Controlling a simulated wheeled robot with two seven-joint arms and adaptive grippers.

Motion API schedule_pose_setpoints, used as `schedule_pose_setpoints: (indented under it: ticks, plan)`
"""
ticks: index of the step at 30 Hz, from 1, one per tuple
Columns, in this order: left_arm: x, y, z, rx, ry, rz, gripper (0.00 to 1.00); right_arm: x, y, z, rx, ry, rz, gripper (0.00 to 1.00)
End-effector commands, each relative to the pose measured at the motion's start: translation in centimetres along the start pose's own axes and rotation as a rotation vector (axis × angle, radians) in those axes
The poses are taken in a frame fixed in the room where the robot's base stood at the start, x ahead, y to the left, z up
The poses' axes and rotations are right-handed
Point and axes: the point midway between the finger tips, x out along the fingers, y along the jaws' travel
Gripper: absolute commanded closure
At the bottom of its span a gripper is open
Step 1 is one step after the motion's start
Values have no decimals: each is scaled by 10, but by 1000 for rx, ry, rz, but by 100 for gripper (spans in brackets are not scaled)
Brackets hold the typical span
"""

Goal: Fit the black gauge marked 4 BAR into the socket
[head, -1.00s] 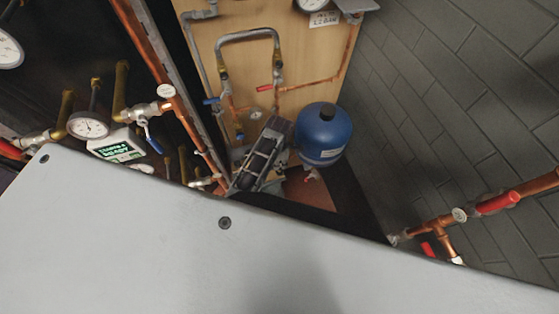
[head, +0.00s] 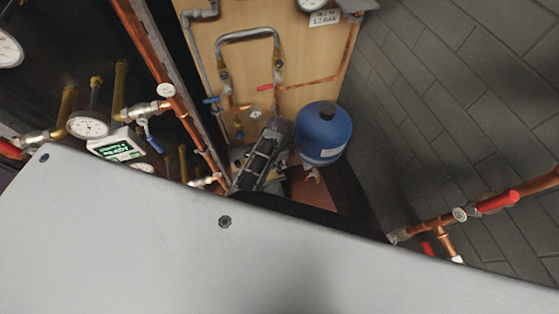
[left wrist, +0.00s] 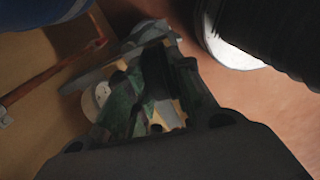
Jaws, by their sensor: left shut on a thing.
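My left gripper (head: 262,158) hangs dark in front of the wooden board, left of the blue tank. In the left wrist view its fingers (left wrist: 160,95) are shut on a partly hidden thing. Pale and grey pieces show between and beside the fingers, too dark to identify. I cannot make out a 4 BAR mark on any gauge. A gauge (head: 315,3) is cut by the top edge, above a white label (head: 325,18) that seems to end in BAR. I cannot tell which opening is the socket. My right gripper is not in view.
The blue tank (head: 323,135) stands close right of the gripper. The wooden board (head: 300,60) carries grey and copper pipes. At left are a white-faced gauge (head: 88,125), a green-lit display (head: 118,147) and valves. A red-handled copper pipe (head: 498,201) runs along the brick wall.

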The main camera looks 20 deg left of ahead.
Motion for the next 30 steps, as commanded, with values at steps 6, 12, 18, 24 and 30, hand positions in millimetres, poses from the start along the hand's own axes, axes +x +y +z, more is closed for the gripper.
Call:
schedule_pose_setpoints:
  ticks: [6,12,18,24,30]
  plan:
    - [2,0,0,0,-1,0,100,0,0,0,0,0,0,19]
    - [2,0,0,0,-1,1,100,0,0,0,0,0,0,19]
    - [2,0,0,0,0,1,67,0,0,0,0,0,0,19]
    - [2,0,0,0,0,1,52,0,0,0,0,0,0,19]
    - [3,0,0,0,0,0,52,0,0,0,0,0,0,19]
